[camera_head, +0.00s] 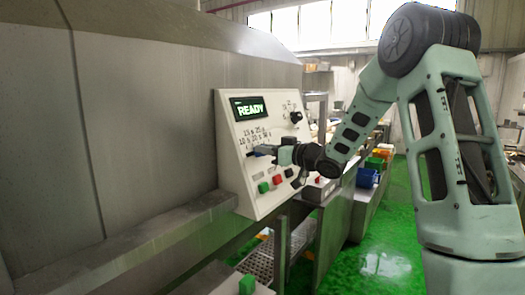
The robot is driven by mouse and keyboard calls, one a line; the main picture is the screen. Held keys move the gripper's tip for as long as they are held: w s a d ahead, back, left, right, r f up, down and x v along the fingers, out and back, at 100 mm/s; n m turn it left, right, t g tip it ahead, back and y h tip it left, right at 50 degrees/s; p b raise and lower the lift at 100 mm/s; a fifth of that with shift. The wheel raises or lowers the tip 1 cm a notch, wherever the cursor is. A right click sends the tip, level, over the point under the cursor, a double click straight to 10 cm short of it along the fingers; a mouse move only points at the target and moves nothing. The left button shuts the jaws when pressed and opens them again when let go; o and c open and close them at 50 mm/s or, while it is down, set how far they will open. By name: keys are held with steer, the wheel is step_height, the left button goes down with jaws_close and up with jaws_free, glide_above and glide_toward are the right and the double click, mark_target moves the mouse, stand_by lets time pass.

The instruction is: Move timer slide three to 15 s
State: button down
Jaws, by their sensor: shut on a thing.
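A white control panel (228,120) is mounted, tilted, on the grey machine, left of centre. Its green display (249,107) reads READY. Below the display are small printed time marks (256,136) in rows, too small to read surely. My gripper (252,152) reaches in from the right and is at the panel face just under these marks, shut on a small slide knob. The knob and most of the slide tracks are hidden by the gripper, so I cannot tell which slide it is or its exact setting.
A black rotary knob (296,117) is at the panel's upper right. A green button (263,187) and a red button (277,181) sit below the gripper. Coloured bins (367,178) stand behind at right. A metal ledge (150,245) runs below the machine; the green floor is open at right.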

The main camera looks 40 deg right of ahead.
steer(key=c, duration=1.4)
jaws_free()
steer(key=b+v, duration=0.6)
steer(key=v, duration=1.1)
steer(key=shift+s, duration=0.2)
